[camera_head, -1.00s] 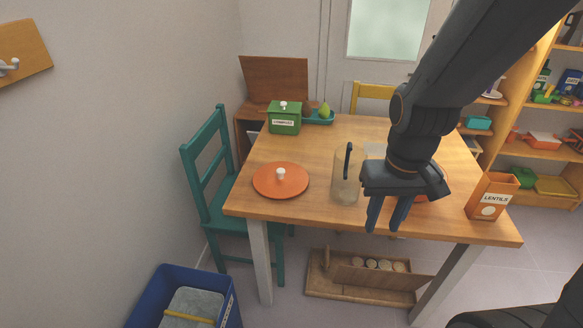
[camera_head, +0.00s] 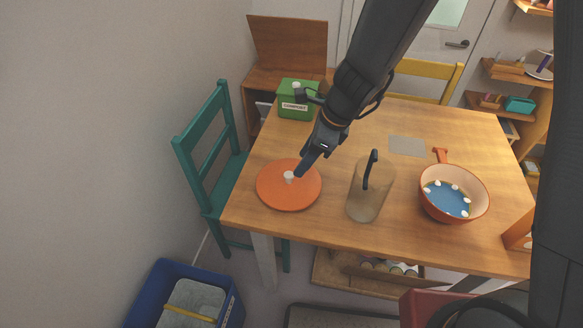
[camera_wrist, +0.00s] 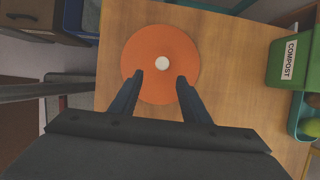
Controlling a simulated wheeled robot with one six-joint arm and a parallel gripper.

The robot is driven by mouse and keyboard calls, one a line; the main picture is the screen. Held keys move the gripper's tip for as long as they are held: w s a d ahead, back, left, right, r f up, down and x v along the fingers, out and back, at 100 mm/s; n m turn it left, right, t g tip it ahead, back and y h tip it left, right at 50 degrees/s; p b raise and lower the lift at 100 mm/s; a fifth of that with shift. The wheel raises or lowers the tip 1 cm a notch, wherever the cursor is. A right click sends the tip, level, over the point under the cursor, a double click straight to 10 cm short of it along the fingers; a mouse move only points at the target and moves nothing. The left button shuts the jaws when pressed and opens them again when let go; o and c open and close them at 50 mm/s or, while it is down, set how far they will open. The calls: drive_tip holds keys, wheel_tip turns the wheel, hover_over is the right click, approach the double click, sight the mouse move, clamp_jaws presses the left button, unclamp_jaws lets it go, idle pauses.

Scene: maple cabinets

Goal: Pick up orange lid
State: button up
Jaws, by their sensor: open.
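The orange lid (camera_head: 290,192) is a flat round disc with a white knob (camera_head: 289,177) at its centre. It lies on the wooden table near the left edge. In the wrist view the lid (camera_wrist: 160,45) is beyond my fingertips, with its knob (camera_wrist: 162,63) near the line midway between them. My gripper (camera_wrist: 158,78) is open and empty. In the head view my gripper (camera_head: 304,170) is over the lid's right side, close to the knob. I cannot tell the exact height of the fingertips above the lid.
A clear pitcher (camera_head: 366,197) with a dark handle stands right of the lid. An orange pan (camera_head: 455,210) with blue contents is farther right. A green compost box (camera_head: 297,104) stands behind. A teal chair (camera_head: 207,150) is at the table's left.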

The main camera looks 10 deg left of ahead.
sight(290, 175)
drive_tip(key=shift+w+a+f+m, duration=0.2)
drive_tip(key=shift+a+f, duration=0.2)
drive_tip(key=shift+f, duration=0.2)
drive_tip(key=shift+w+a+f+m, duration=0.2)
drive_tip(key=shift+a+f, duration=0.15)
drive_tip(key=shift+f, duration=0.2)
drive_tip(key=shift+b+x, duration=0.5)
drive_tip(key=shift+x, duration=2.3)
drive_tip(key=shift+s, duration=0.1)
clamp_jaws()
